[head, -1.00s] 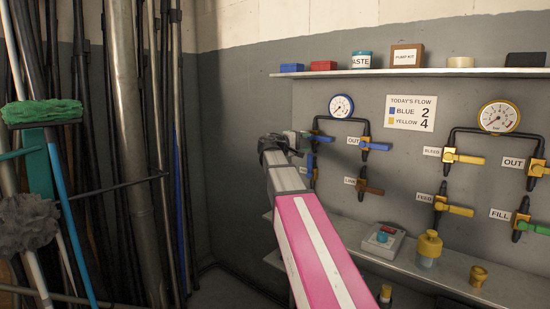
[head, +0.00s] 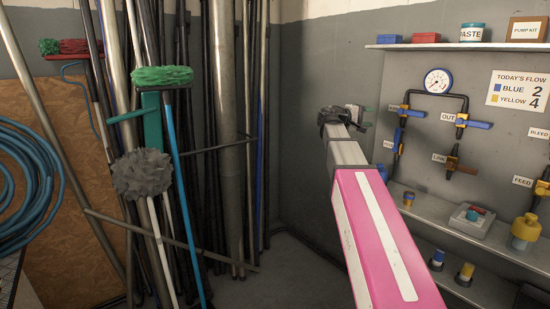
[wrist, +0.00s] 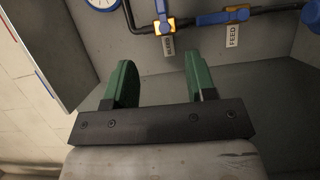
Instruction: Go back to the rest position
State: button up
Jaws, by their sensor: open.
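My arm reaches up and away in the head view, with its pink and white link in front and my gripper (head: 358,115) at its far end, near the wall left of the blue-rimmed gauge (head: 438,81). In the wrist view my gripper (wrist: 160,80) shows two green fingers standing wide apart on a dark bar, with nothing between them. The fingers appear clear of these.
Brooms, a grey round brush (head: 143,175) and metal poles lean at the left. A coiled blue hose (head: 30,185) hangs at the far left. At the right are an upper shelf (head: 420,45) and a lower shelf (head: 405,205) with small items. Floor shows at the middle bottom.

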jog(key=s+a+f+y, duration=0.2)
jog(key=f+y, duration=0.1)
jog(key=f, duration=0.7)
jog(key=s+a+f+g+y, duration=0.1)
jog(key=s+f+y, duration=0.15)
jog(key=f, duration=0.75)
jog(key=s+a+f+y, duration=0.2)
jog(key=s+f+y, duration=0.1)
jog(key=f, duration=0.7)
jog(key=s+a+f+m+g+y, duration=0.1)
jog(key=s+a+f+y, duration=0.2)
jog(key=f, duration=0.4)
jog(key=s+a+f+m+g+y, duration=0.1)
jog(key=s+a+f+y, duration=0.2)
jog(key=s+a+f, duration=0.2)
jog(key=s+a+f+m+g+y, duration=0.1)
jog(key=s+a+f+g+y, duration=0.1)
jog(key=s+f, duration=0.7)
jog(key=a+f+y, duration=0.1)
jog(key=a, duration=0.1)
jog(key=shift+s+a+f, duration=0.15)
jog(key=shift+a+f, duration=0.15)
